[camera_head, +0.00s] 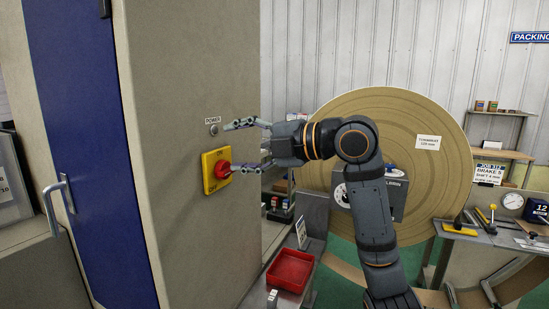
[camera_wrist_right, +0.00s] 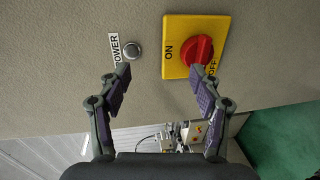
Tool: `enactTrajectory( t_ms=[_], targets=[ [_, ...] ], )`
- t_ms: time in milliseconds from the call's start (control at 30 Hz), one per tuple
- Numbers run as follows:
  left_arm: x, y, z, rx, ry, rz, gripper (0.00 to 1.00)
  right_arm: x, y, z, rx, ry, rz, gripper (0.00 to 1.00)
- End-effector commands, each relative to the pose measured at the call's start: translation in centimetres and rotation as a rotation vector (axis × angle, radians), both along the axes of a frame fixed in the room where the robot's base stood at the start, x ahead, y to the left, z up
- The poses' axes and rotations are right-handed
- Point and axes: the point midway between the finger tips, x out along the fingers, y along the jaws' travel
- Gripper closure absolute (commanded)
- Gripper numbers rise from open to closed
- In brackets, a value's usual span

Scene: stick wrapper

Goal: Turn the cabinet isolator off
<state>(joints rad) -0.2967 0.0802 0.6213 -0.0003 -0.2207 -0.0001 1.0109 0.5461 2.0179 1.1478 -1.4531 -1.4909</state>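The isolator is a red rotary knob (camera_head: 222,170) on a yellow plate (camera_head: 208,173) marked ON at the top and OFF at the bottom, on the cabinet's beige side (camera_head: 185,60). In the right wrist view the knob (camera_wrist_right: 199,49) shows on its plate (camera_wrist_right: 175,65); I cannot tell exactly where it points. My right gripper (camera_head: 243,147) is open and empty, facing the panel. In the wrist view, one fingertip of the gripper (camera_wrist_right: 164,80) overlaps the plate near OFF and the knob; contact is unclear. The other is by the POWER lamp (camera_wrist_right: 130,49). My left gripper is out of view.
The POWER lamp (camera_head: 214,130) sits above the isolator. A blue cabinet door (camera_head: 85,130) with a handle (camera_head: 54,205) is at left. A red tray (camera_head: 290,270) stands below the gripper. A large tan disc (camera_head: 430,185) is behind my right arm.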

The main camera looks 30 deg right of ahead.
Motion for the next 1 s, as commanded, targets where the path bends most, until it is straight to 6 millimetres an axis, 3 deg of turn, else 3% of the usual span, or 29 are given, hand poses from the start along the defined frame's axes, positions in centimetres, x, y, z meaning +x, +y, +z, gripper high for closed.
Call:
enactTrajectory(
  t_ms=[300,567,1000],
  targets=[
    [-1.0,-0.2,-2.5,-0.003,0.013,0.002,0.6,-1.9,-1.7,-0.8,0.0,0.011,-0.001,0.39],
    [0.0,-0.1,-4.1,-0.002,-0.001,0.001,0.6,-3.6,-3.0,-0.9,0.001,0.015,0.0,0.39],
    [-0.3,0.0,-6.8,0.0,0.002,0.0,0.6,-6.3,-5.1,-0.8,0.001,0.016,0.0,0.39]
  ],
)
